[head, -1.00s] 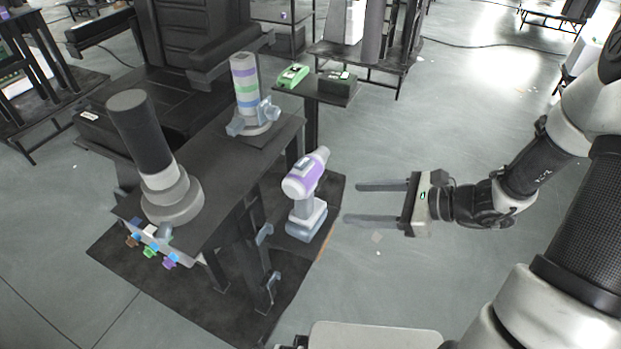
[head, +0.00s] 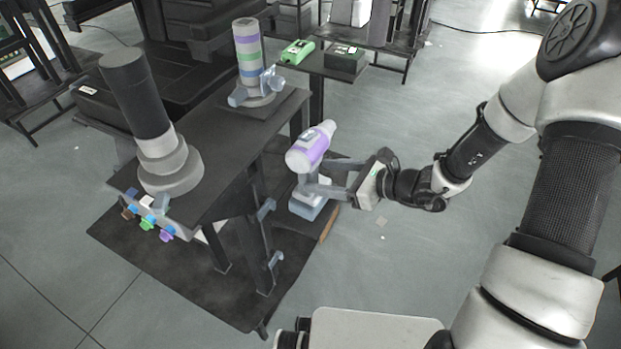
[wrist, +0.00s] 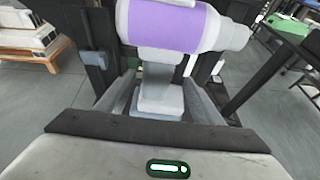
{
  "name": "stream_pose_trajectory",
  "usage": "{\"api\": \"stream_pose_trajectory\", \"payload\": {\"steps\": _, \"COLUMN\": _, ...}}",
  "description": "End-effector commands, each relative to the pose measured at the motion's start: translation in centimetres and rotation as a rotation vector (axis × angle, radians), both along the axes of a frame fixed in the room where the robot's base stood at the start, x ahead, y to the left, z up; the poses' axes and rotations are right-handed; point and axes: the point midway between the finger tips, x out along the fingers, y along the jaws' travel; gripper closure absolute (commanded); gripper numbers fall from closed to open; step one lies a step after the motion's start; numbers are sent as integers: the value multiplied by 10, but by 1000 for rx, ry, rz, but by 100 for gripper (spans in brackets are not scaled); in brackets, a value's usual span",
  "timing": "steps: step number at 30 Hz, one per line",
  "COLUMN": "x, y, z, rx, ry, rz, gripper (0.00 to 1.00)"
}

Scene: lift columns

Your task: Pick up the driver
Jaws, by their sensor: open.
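The driver (head: 309,150) is purple and white with a grey handle and a pale block-shaped base. It stands upright beside the dark workbench. My gripper (head: 314,176) is open, with its two fingers reaching in at the height of the handle, just below the purple body. In the wrist view the driver's purple body (wrist: 175,27) lies across the top. Its handle (wrist: 160,72) is between the two fingers, with a gap visible on each side.
The dark bench (head: 225,145) carries a black-and-grey column (head: 140,100) and a banded column (head: 248,55). A small shelf behind holds a green device (head: 297,52) and a dark box (head: 345,60). Coloured knobs (head: 148,222) line the bench's near edge. Floor to the right is clear.

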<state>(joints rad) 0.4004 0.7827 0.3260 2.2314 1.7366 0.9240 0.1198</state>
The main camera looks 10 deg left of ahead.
Motion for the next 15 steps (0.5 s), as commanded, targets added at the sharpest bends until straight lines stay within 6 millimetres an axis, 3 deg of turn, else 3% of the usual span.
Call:
{"api": "stream_pose_trajectory", "payload": {"steps": 9, "x": 10, "y": 38, "z": -22, "rx": 0, "ry": 0, "rz": 3, "gripper": 39}}
{"api": "stream_pose_trajectory", "payload": {"steps": 15, "x": 13, "y": 43, "z": -23, "rx": 0, "ry": 0, "rz": 1, "gripper": 39}}
